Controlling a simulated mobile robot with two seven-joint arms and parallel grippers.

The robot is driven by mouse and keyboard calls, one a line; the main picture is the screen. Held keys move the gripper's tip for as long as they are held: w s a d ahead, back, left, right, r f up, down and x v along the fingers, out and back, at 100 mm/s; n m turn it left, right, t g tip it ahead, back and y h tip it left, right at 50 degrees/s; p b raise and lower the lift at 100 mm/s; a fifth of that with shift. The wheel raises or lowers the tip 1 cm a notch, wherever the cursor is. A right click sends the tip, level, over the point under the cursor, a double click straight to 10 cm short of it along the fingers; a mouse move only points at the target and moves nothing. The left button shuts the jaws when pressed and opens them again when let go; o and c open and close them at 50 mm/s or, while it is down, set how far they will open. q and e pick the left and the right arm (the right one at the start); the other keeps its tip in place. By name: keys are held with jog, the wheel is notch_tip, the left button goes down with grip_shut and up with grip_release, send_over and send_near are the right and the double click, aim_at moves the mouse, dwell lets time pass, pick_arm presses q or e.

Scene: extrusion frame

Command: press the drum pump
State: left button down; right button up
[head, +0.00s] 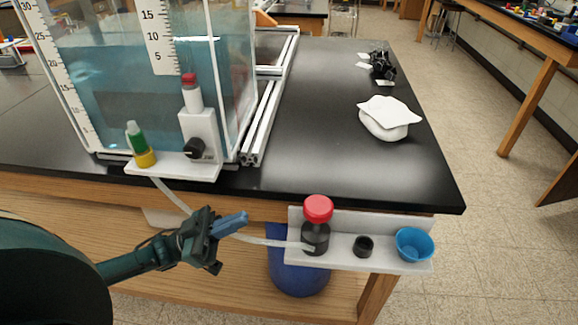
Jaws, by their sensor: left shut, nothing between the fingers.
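The drum pump (316,236) has a dark body and a round red knob on top. It stands upright at the left end of a white shelf (345,262) on the table's front side. A blue drum (298,278) shows below the shelf, partly hidden by it. A pale tube (262,240) runs from the pump's side toward the left, passing behind my left gripper (243,217). My left gripper is shut and empty, left of the pump and apart from it, its blue fingertips pointing right. My right gripper is out of view.
A black cap (363,246) and a blue cup (414,244) sit on the shelf right of the pump. A clear water tank (130,85) stands on the table (320,110), with a white bracket (165,166) at its front. A white bundle (386,120) lies at right.

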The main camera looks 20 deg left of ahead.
aim_at(318, 209)
pick_arm(q)
jog(key=shift+a+r, duration=0.35)
jog(key=shift+a, duration=0.5)
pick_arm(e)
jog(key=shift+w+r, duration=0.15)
pick_arm(q)
jog(key=w+d+r+p, duration=0.2)
jog(key=w+d, duration=0.3)
jog(key=d, duration=0.5)
jog(key=shift+d+r+p, duration=0.2)
jog(key=shift+p, duration=0.35)
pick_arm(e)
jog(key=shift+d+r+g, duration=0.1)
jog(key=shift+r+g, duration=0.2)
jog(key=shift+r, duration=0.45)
